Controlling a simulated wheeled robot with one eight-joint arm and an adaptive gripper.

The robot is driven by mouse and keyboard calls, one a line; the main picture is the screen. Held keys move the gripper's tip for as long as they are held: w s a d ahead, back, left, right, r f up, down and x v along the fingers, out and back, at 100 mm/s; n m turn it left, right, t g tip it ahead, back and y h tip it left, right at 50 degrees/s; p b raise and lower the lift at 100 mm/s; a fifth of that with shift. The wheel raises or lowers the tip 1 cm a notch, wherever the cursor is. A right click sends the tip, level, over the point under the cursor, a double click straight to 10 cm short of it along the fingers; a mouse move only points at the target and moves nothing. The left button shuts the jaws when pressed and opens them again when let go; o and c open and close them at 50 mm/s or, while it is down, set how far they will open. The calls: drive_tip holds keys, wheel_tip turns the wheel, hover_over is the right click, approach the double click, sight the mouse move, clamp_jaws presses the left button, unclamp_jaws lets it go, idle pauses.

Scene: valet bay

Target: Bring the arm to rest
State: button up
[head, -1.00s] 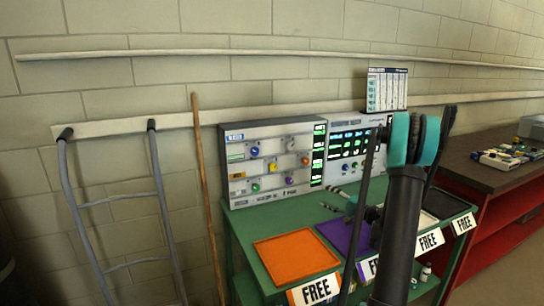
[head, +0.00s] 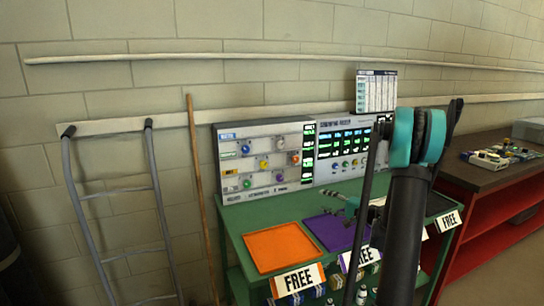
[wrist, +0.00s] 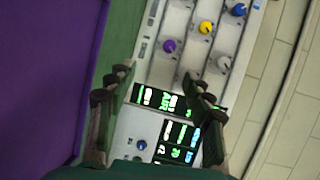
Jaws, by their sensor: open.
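My arm (head: 404,220) rises at the right of the head view, with a teal and black joint at its top. My gripper (wrist: 157,78) is open in the wrist view, with two dark greenish fingers apart and nothing between them. Beyond the fingers is the control panel (wrist: 185,60) with coloured knobs and lit green displays. In the head view my gripper (head: 338,208) is small and partly hidden behind the arm, over the green bench near the purple tray (head: 325,232).
The green bench (head: 235,245) carries the panel (head: 230,165), an orange tray (head: 285,250) and FREE signs (head: 298,280). Bottles stand below. A wooden pole (head: 200,200) and grey ladder-like frame (head: 115,190) lean at left. A red-sided table (head: 480,225) with small items stands right.

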drive_tip(key=s+a+g+h, duration=0.1)
drive_tip(key=s+a, duration=0.1)
drive_tip(key=s+a+n+g+h, duration=0.1)
drive_tip(key=s+a, duration=0.1)
drive_tip(key=a, duration=0.1)
drive_tip(key=shift+f+n+h, duration=0.15)
drive_tip(key=shift+n+h, duration=0.15)
drive_tip(key=s+n+h, duration=0.1)
drive_tip(key=s, duration=0.1)
drive_tip(key=s+a+n+g+h, duration=0.1)
drive_tip(key=s, duration=0.2)
drive_tip(key=s+a+g+h, duration=0.1)
drive_tip(key=s, duration=0.2)
drive_tip(key=shift+s+f+n+h, duration=0.15)
drive_tip(key=shift+f+n+h, duration=0.15)
drive_tip(key=shift+n+h, duration=0.1)
drive_tip(key=s+d+n+h, duration=0.4)
drive_tip(key=s+h, duration=0.2)
drive_tip(key=s, duration=0.6)
drive_tip(key=s+f+g, duration=0.3)
drive_tip(key=s+f, duration=0.3)
drive_tip(key=s, duration=0.5)
drive_tip(key=shift+s+f, duration=0.25)
drive_tip(key=shift+s, duration=0.05)
